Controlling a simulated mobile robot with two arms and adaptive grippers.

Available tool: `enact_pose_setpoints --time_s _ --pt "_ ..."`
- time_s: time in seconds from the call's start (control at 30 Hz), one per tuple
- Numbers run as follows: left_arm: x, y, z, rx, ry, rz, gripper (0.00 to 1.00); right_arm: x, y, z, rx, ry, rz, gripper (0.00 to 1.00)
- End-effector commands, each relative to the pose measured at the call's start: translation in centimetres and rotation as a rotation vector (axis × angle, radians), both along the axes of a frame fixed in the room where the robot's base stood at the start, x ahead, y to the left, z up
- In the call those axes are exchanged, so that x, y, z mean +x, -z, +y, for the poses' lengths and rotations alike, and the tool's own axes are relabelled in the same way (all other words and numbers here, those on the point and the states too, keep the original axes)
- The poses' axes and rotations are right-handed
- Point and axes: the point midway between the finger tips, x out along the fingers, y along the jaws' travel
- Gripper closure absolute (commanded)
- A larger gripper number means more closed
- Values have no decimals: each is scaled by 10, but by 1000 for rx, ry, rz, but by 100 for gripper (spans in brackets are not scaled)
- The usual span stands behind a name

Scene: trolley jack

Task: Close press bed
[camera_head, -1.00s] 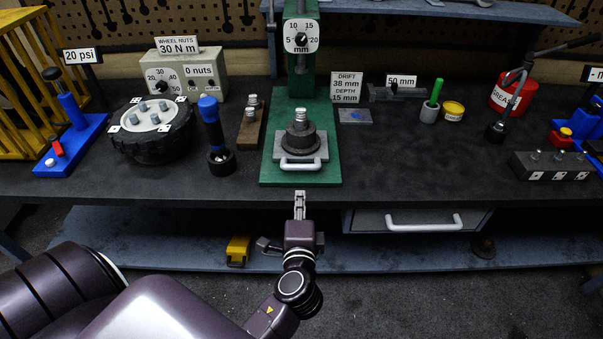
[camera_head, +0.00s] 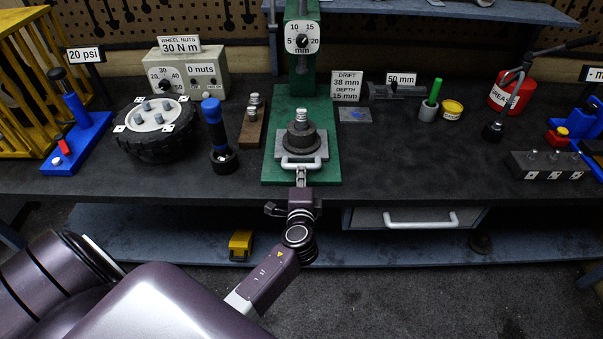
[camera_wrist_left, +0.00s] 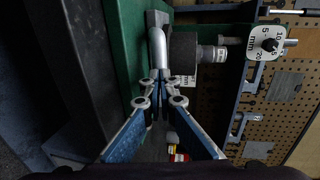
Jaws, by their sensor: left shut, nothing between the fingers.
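The green press (camera_head: 328,168) stands at the middle of the bench. Its grey bed plate (camera_head: 318,149) carries a dark stepped part (camera_head: 302,136) with a metal pin on top. A pale bar handle (camera_head: 302,163) runs across the bed's front. My left gripper (camera_head: 301,174) is shut and empty, its tips right at the front of the handle. In the left wrist view the closed fingertips (camera_wrist_left: 160,82) are at the handle (camera_wrist_left: 158,48); whether they touch it I cannot tell. My right gripper is not in view.
A wheel (camera_head: 155,130) and a blue-topped tool (camera_head: 216,135) stand left of the press. A small grey plate (camera_head: 355,115) lies to the right. A drawer (camera_head: 420,219) hangs under the bench.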

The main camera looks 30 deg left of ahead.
Motion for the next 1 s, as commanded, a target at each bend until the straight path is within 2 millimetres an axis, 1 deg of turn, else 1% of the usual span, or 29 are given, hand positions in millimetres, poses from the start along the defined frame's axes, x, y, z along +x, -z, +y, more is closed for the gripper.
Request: enact_pose_setpoints --time_s 0.17,0.27,0.37,0.57,0.8,1.0 --pt "1 0 1 0 0 0 100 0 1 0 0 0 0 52" --pt "6 0 4 0 0 -1 100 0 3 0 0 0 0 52" --pt "16 1 10 1 0 -3 100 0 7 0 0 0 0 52" --pt "52 1 32 2 -1 -6 100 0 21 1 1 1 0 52" --pt "103 2 63 2 -2 -5 100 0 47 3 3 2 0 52" --pt "140 3 86 0 -2 -5 100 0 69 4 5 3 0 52"
